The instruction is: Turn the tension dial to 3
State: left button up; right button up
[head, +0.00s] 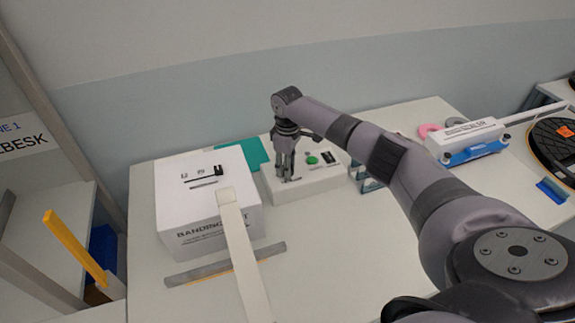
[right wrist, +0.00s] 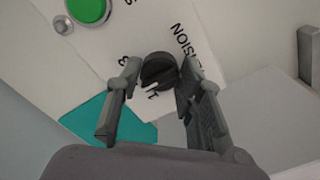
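The tension dial (right wrist: 158,68) is a round black knob on a white panel, with part of the word "TENSION" printed beside it. Its white mark points towards the printed "1"; a "3" is printed further round, close to one finger. My right gripper (right wrist: 158,76) is open, with one finger on each side of the knob. The right finger is very close to the knob; I cannot tell whether it touches. In the head view my right gripper (head: 287,174) points down over the white control box (head: 318,184) and hides the dial. My left gripper is not in view.
A green button (right wrist: 88,8) is on the same panel; it also shows in the head view (head: 312,160). A large white bander box (head: 190,225) stands to the left of the control box. A teal sheet (head: 245,152) lies behind. A white-and-blue device (head: 465,140) is at right.

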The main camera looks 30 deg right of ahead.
jog(key=c, duration=0.6)
jog(key=shift+c, duration=0.2)
jog(key=shift+r, duration=0.1)
jog(key=shift+r+m+p, duration=0.15)
jog(key=shift+m+p, duration=0.85)
jog(key=shift+p, duration=0.1)
jog(key=shift+m+p, duration=1.1)
jog(key=shift+m, duration=0.1)
jog(key=m+p, duration=0.2)
jog(key=m, duration=0.1)
jog(key=shift+m+p, duration=0.4)
jog(key=shift+m, duration=0.4)
